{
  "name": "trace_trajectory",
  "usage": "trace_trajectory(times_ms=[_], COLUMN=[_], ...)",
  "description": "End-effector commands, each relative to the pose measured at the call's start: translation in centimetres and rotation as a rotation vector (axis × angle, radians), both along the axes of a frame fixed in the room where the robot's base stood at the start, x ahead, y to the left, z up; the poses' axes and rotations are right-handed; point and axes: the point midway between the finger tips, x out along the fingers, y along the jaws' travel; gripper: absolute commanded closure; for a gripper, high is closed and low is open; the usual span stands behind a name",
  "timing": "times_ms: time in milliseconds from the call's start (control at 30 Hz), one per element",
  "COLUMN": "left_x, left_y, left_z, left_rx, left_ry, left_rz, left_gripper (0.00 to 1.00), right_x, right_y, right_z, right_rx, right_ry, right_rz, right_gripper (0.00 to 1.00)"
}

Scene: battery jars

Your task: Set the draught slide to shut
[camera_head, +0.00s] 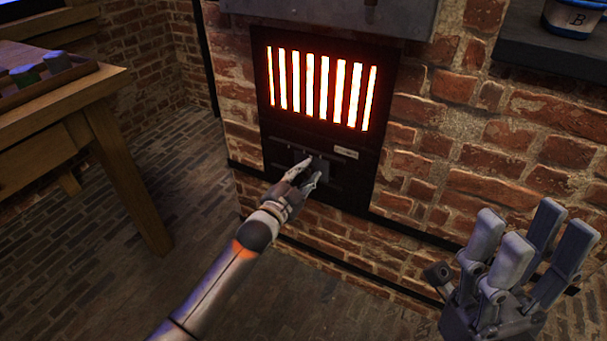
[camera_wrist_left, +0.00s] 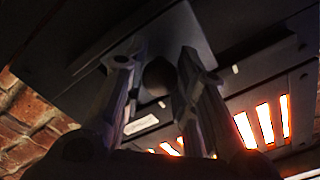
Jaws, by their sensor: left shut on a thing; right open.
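The draught slide (camera_head: 318,168) is a dark plate on the black stove front, below the glowing grate. My left gripper (camera_head: 305,176) reaches it from the lower left. In the left wrist view my left gripper (camera_wrist_left: 160,72) has its fingers on either side of a round dark knob (camera_wrist_left: 159,76) on the slide plate, shut on it. The fingers partly hide the knob and slide in the head view. A small pale label (camera_head: 344,152) sits above the slide to the right; its text is unreadable. My right gripper (camera_head: 520,245) is open and empty at the lower right.
The barred grate (camera_head: 320,88) glows orange above the slide. Brick wall (camera_head: 470,130) surrounds the stove. A wooden table (camera_head: 60,125) with a tray stands at left. A dark shelf (camera_head: 550,55) at upper right holds a jar marked B (camera_head: 572,18).

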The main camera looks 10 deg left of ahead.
Motion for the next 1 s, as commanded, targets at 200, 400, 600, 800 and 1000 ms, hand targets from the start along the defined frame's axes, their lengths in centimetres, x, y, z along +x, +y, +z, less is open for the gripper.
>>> trace_trajectory(times_ms=[200,400,600,800,1000], left_x=[-0.9,-1.2,-1.2,-1.2,-1.1], left_y=[-2.6,-3.2,-3.3,-3.2,-3.0], left_z=[0.2,0.0,0.0,0.0,0.0], left_rx=[-0.005,-0.001,-0.002,-0.002,-0.001], left_ry=[0.002,0.000,0.000,0.000,0.000], left_rz=[-0.003,-0.004,-0.006,-0.005,-0.003], left_gripper=[1.00,1.00,0.66,0.51,0.51], right_x=[0.0,0.0,0.0,0.0,0.0], right_y=[0.0,0.0,0.0,0.0,0.0], right_z=[1.3,1.4,1.3,1.3,1.3], right_rx=[0.000,0.000,0.000,0.000,0.000], right_ry=[0.000,-0.001,-0.001,0.000,0.000], right_rz=[0.000,0.000,-0.001,-0.001,-0.001], right_gripper=[0.53,0.53,0.53,0.53,0.53])
